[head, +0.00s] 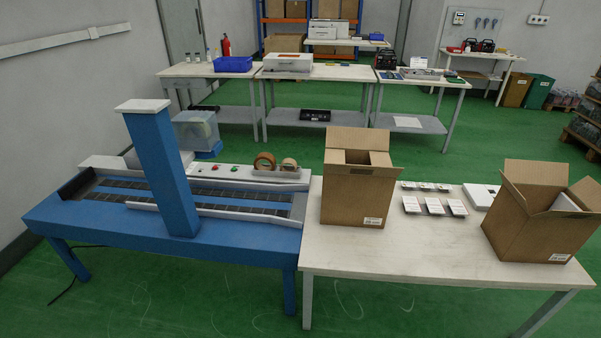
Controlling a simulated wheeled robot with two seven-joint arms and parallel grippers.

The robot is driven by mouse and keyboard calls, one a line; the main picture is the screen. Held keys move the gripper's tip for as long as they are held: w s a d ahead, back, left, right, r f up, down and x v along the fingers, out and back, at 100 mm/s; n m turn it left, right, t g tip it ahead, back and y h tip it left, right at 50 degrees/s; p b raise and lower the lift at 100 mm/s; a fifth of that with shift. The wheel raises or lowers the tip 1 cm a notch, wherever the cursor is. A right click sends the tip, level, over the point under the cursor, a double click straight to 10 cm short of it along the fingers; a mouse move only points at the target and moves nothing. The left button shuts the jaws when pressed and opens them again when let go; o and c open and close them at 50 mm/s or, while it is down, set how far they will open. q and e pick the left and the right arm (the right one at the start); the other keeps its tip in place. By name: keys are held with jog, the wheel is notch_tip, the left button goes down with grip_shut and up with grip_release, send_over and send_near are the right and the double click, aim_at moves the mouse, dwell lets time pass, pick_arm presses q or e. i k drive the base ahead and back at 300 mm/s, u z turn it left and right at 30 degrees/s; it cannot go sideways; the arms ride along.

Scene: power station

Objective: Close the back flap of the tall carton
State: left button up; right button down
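The tall carton (352,200) is a brown cardboard box standing upright on the left part of the white table. Its back flap (358,139) stands up along the far edge of the top. The top is at least partly open, with a dark gap in front of the back flap. Brown panels show on either side of the gap; I cannot tell exactly how they are folded. A label sits low on the front face. Neither of my grippers is in view, and nothing touches the carton.
A second open carton (540,222) with raised flaps and something white inside stands at the table's right. Several small dark-and-white items (434,206) and a white box (481,195) lie between. A blue conveyor machine (165,240) with a blue column adjoins the white table (420,255) on the left.

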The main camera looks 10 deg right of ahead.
aim_at(362, 170)
jog(key=u, duration=0.1)
jog(key=i, duration=1)
